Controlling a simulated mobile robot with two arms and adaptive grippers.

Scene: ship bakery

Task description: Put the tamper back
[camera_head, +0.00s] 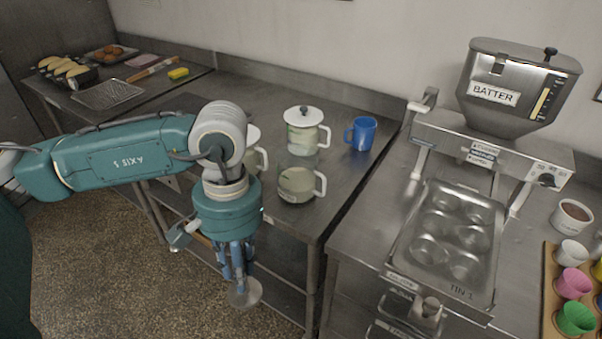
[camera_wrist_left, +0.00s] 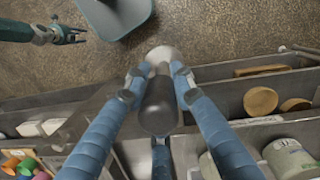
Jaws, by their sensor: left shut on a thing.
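The tamper has a dark handle (camera_wrist_left: 158,108) and a round pale metal foot (camera_head: 245,292). My left gripper (camera_head: 236,262) is shut on the tamper, with its blue fingers around the handle. The foot hangs below the fingers, in front of the steel bench's edge and over the floor. In the left wrist view the foot (camera_wrist_left: 163,55) shows beyond the fingertips. My right gripper (camera_wrist_left: 78,35) shows small at the top left of the left wrist view; it looks open and empty, apart from the tamper.
To the right are a batter hopper (camera_head: 514,90), a muffin tin (camera_head: 403,248), a small metal cup-like piece (camera_head: 430,308) and coloured cups (camera_head: 574,283). Shelves with wooden rounds (camera_wrist_left: 260,101) lie under the bench.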

